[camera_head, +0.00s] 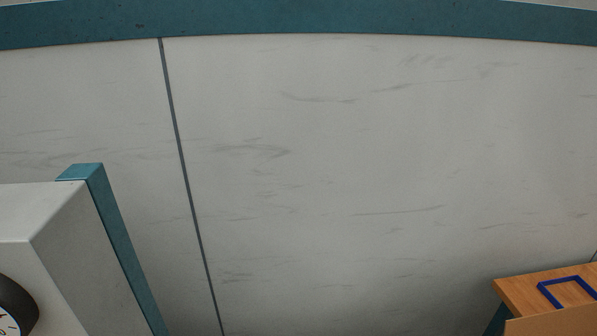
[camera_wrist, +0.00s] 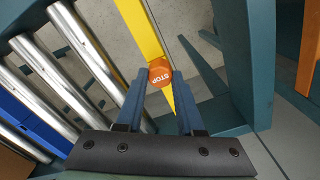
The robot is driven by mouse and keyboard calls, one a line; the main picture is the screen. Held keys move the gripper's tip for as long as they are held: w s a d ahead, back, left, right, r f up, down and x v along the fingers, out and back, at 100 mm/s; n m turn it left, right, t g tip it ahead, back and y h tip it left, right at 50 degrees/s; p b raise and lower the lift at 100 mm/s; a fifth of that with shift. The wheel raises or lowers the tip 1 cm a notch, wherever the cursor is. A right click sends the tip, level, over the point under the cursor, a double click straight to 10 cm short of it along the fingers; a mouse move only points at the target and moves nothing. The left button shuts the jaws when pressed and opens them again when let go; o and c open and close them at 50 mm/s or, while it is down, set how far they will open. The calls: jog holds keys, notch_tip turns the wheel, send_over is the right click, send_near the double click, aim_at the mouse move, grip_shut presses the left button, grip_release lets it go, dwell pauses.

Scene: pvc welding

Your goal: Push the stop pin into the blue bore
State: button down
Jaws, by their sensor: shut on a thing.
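The stop pin (camera_wrist: 160,75) shows in the wrist view as an orange head with white STOP lettering. My gripper (camera_wrist: 160,76) has its two dark blue fingers shut on it, one on each side. Only the head of the pin is visible; its shaft is hidden behind the head. A yellow bar (camera_wrist: 139,27) runs behind the pin. I cannot make out the blue bore in either view. My gripper is not in the head view.
Shiny metal rollers (camera_wrist: 83,57) lie left of the gripper, and a teal frame post (camera_wrist: 240,50) stands to the right. The head view shows a pale wall (camera_head: 350,170), a grey box (camera_head: 70,230) with a dial at left, and a wooden surface (camera_head: 520,290) at lower right.

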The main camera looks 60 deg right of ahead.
jog(key=shift+r+p, duration=0.65)
jog(key=shift+p, duration=0.15)
jog(key=shift+r+p, duration=1.85)
jog(key=shift+p, duration=0.2)
